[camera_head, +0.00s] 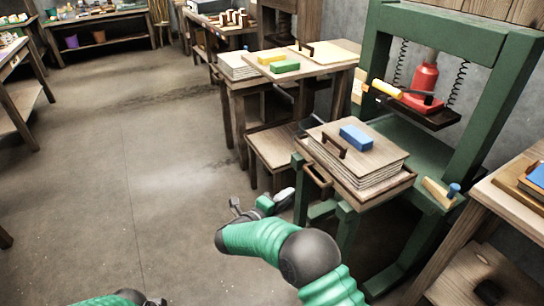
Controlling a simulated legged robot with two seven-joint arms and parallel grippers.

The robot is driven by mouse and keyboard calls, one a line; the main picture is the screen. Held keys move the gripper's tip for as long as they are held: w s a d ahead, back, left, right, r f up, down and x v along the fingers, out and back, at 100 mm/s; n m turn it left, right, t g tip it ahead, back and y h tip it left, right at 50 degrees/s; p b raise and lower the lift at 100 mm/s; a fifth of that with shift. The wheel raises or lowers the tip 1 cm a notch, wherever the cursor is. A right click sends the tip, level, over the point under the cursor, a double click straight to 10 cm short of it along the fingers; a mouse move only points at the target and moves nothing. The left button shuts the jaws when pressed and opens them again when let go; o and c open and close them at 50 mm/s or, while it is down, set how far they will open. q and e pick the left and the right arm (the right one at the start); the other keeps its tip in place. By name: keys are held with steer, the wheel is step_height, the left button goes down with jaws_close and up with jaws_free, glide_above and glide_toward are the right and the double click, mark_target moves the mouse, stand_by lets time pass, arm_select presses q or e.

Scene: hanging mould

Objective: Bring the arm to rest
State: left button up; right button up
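My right arm comes in from the bottom right, with green sleeves and dark grey joints. My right gripper (260,204) is at its far end, low over the floor and left of the green press stand. Its grey finger parts show apart on either side of a green piece, and I see nothing held between them. My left arm (112,299) shows only as a green and dark sliver at the bottom edge. A small grey piece (155,301) beside it may be part of the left gripper, whose fingers are mostly cut off.
The green press (497,100) has a red jack (422,85). In front, a wooden board stack (368,168) bears a blue block (356,137) and a handle. A table (300,76) behind bears yellow and green blocks. A workbench (490,200) stands right. The floor (120,175) left is clear.

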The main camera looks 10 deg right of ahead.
steer(key=w+a+r+n+t+y, duration=0.1)
steer(key=a+r+n+t+y, duration=0.3)
steer(key=n+y, duration=0.7)
steer(key=s+d+f+n+g, duration=0.35)
steer(key=s+n, duration=0.25)
steer(key=s, duration=0.5)
steer(key=s+d+f+n+g, duration=0.2)
steer(key=s+d+n+g, duration=0.25)
steer(key=s, duration=0.75)
steer(key=s+d+f+n+g, duration=0.35)
steer(key=s+n, duration=0.35)
steer(key=s, duration=0.4)
arm_select(q)
steer(key=w+p+v, duration=0.3)
steer(key=p+v, duration=0.9)
steer(key=p, duration=0.1)
steer(key=w+r+p+v, duration=0.1)
steer(key=w+p+v, duration=0.1)
steer(key=p+v, duration=1.1)
steer(key=shift+w+a+r, duration=0.3)
steer(key=shift+a+r, duration=0.05)
arm_select(e)
step_height(320, 180, up, 27)
steer(key=shift+a+f+g, duration=0.15)
steer(key=shift+a+g, duration=0.2)
